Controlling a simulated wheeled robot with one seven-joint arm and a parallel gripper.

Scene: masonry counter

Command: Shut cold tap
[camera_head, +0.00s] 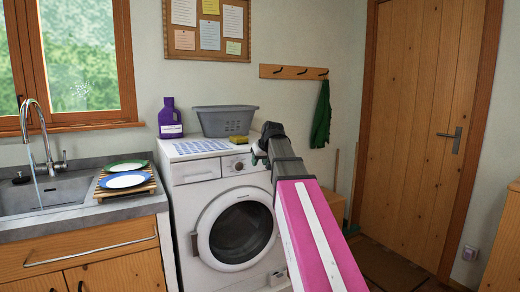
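A chrome tap (45,130) with a tall curved spout stands behind the sink (67,190) at the far left. A thin stream of water (36,185) appears to fall from the spout into the basin. A small handle (62,158) shows at the right of the tap's base. I cannot tell which side is cold. My gripper (260,152) is far to the right of the tap, in front of the washing machine, touching nothing that I can make out. Its fingers are small and dark, and I cannot tell whether they are open.
The washing machine (205,190) bears a purple bottle (170,122), a grey basket (225,120) and a yellow sponge (238,140). A wooden door (415,110) is at the right.

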